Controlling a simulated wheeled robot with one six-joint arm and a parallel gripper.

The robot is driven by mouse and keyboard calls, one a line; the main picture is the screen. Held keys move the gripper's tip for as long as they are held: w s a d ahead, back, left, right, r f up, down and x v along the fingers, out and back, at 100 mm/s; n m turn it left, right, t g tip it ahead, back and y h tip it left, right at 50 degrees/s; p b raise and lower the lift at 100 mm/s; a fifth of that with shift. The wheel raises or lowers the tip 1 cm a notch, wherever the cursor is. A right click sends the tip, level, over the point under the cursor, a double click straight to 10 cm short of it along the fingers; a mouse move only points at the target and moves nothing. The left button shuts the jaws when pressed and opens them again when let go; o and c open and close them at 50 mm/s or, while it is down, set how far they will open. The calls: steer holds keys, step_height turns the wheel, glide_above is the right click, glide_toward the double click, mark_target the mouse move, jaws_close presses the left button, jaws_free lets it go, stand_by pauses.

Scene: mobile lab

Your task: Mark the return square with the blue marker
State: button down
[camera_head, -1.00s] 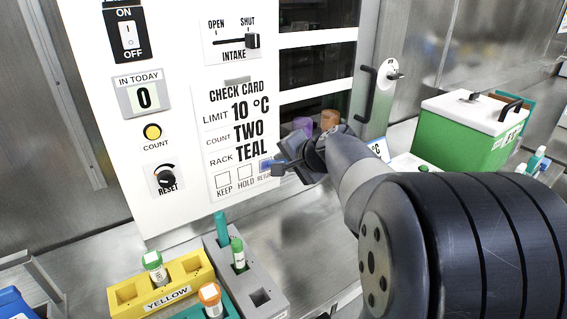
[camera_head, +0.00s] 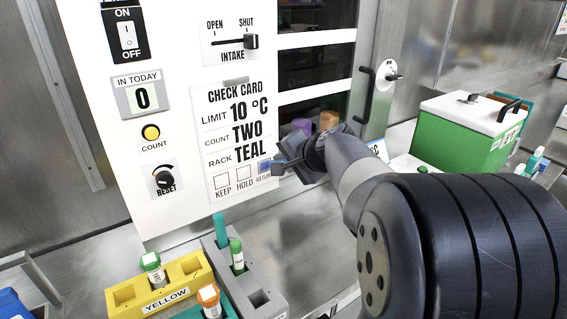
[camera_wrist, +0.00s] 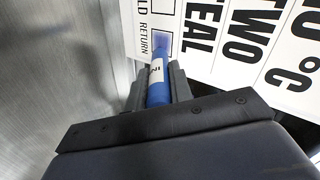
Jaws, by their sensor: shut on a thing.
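My gripper (camera_head: 287,168) is shut on the blue marker (camera_wrist: 158,88), which points at the check card (camera_head: 222,128) on the white panel. The return square (camera_wrist: 161,43) is at the card's lower right, beside the word RETURN. It has a blue-violet patch inside it, and the marker's tip end overlaps its lower part in the wrist view. I cannot tell whether the tip touches the card. In the head view the return square (camera_head: 264,166) also looks bluish, while the keep square (camera_head: 222,181) and hold square (camera_head: 243,173) are white.
A yellow rack (camera_head: 186,270) and a grey rack (camera_head: 222,262) with capped tubes stand below the panel. A green box with a white lid (camera_head: 462,130) stands at the right. Purple and orange cups (camera_head: 328,120) sit behind my gripper.

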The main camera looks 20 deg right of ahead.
steer(key=shift+s+d, duration=0.2)
steer(key=shift+s, duration=0.2)
steer(key=shift+s+d+b, duration=0.2)
steer(key=shift+s+b, duration=0.3)
steer(key=shift+s, duration=0.75)
steer(key=shift+s+d+b, duration=0.2)
steer(key=shift+s+b, duration=0.3)
steer(key=shift+s, duration=0.75)
steer(key=s, duration=0.3)
steer(key=shift+d+b, duration=0.3)
steer(key=shift+b, duration=0.1)
